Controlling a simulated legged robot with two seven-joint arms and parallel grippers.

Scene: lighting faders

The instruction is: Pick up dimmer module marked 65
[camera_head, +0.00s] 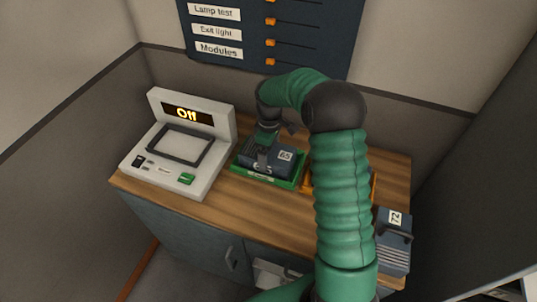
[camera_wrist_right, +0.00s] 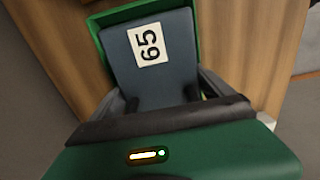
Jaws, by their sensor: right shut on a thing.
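The dimmer module marked 65 (camera_head: 288,163) is a dark blue-grey block with a white number label. It sits in or just over a green tray (camera_head: 291,184) on the wooden counter. My right gripper (camera_head: 265,157) comes down from above onto the module's left part and is shut on it. In the right wrist view the module (camera_wrist_right: 150,80) fills the middle, label up, between the two fingers (camera_wrist_right: 163,100), with the green tray's edge around its far end. I cannot tell whether the module touches the tray's floor. My left gripper does not show.
A white console (camera_head: 205,179) with a screen reading "Off" stands left of the tray. A module marked 72 (camera_head: 394,250) stands at the counter's right front. An orange tray (camera_head: 308,182) is mostly hidden behind my right arm. A dark panel with orange sliders (camera_head: 290,42) hangs on the wall.

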